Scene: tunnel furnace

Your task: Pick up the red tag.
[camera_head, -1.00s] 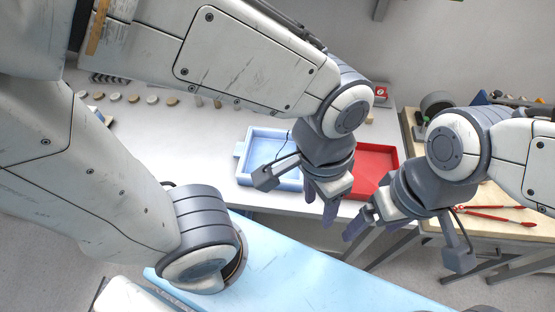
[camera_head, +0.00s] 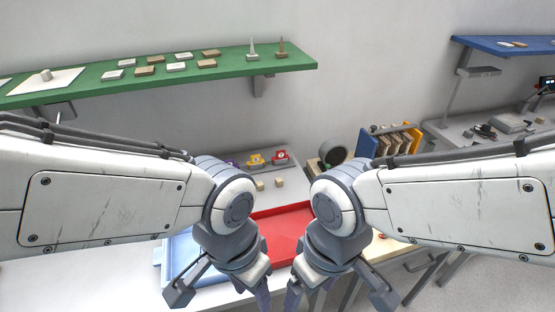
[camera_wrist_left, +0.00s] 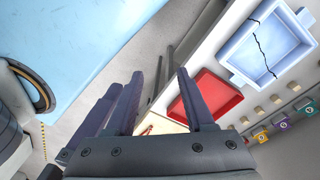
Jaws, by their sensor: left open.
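The red tag (camera_head: 280,156) is a small red piece with a white round mark. It stands at the back of the white table in the head view, right of a yellow tag (camera_head: 256,160). My left gripper (camera_head: 260,292) is at the lower middle, in front of the trays, well short of the red tag.
A red tray (camera_head: 283,232) and a pale blue tray (camera_head: 180,252) lie between my grippers and the tags. Small beige blocks (camera_head: 279,182) sit before the tags. A green shelf (camera_head: 225,66) hangs above. A grey round object (camera_head: 332,152) stands right of the tags.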

